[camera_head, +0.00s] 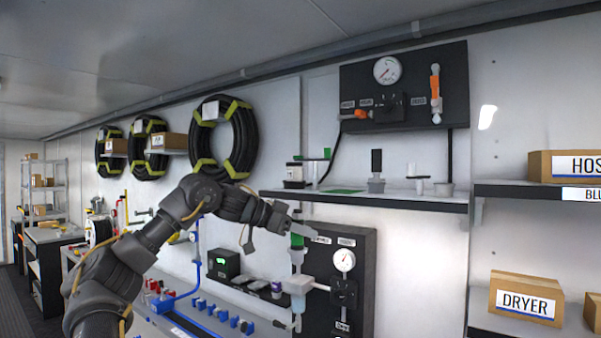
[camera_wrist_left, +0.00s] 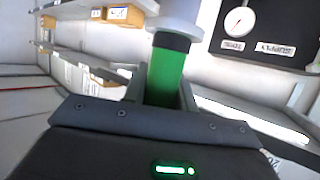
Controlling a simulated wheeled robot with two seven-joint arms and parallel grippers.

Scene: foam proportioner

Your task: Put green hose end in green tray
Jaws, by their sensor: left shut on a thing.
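The green hose end (camera_wrist_left: 168,75) is a green cylinder with a dark band, under a white part in the left wrist view. It stands between the fingers of my left gripper (camera_wrist_left: 162,92), which is shut on it. In the head view my left gripper (camera_head: 304,226) is below the shelf edge, and the green piece (camera_head: 297,241) shows just under its fingers, above a clear vertical tube. A flat green patch, which looks like the green tray (camera_head: 346,191), lies on the wall shelf above and to the right of the gripper. My right gripper is not in view.
The dark wall shelf (camera_head: 400,200) carries small fittings and a white-capped stand. A black panel with a gauge (camera_head: 343,260) is right beside the gripper. Another gauge panel (camera_head: 405,88) hangs above the shelf. Boxes (camera_head: 526,298) stand on shelves at the right.

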